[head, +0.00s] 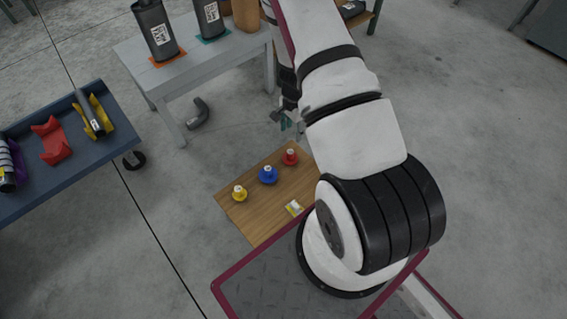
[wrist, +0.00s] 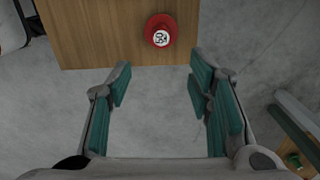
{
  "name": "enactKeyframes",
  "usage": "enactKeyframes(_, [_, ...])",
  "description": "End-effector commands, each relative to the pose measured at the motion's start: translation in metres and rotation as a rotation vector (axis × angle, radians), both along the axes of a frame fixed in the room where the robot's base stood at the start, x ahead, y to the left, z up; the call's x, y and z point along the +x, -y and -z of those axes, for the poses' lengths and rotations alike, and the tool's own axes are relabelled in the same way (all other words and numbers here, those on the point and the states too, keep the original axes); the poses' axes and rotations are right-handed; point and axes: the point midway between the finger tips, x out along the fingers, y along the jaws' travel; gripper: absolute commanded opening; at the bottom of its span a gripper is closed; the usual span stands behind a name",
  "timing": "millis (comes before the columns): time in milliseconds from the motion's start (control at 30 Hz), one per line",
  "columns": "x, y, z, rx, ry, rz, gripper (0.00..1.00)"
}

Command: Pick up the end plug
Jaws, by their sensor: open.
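Three end plugs stand upright in a row on a small wooden table (head: 258,212): a yellow plug (head: 239,193), a blue plug (head: 268,175) and a red plug (head: 290,157). In the wrist view the red plug (wrist: 161,31) shows from above near the table's edge, with a white marked top. My gripper (wrist: 160,78) is open and empty, its green-padded fingers spread apart. The fingertips appear just short of the table edge, and the red plug lies beyond them, roughly centred between them. In the head view my gripper (head: 288,122) is small and partly hidden by my arm.
A grey table (head: 190,62) holds dark mufflers (head: 157,32). A blue bench (head: 62,165) at left carries red and yellow cradles (head: 53,142). A curved dark pipe (head: 199,113) lies on the floor.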

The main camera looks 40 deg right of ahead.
Motion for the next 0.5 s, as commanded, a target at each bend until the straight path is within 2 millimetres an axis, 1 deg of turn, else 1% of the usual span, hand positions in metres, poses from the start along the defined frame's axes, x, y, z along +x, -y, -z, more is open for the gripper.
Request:
enactKeyframes(33, [-0.002,0.002,0.007,-0.003,-0.004,0.007,0.47])
enactKeyframes(167, [-0.003,0.002,0.024,-0.003,-0.007,0.011,0.47])
enactKeyframes(400, [-0.003,0.002,0.07,-0.003,-0.007,0.01,0.47])
enactKeyframes(500, [-0.002,0.002,0.083,-0.003,-0.006,0.009,0.47])
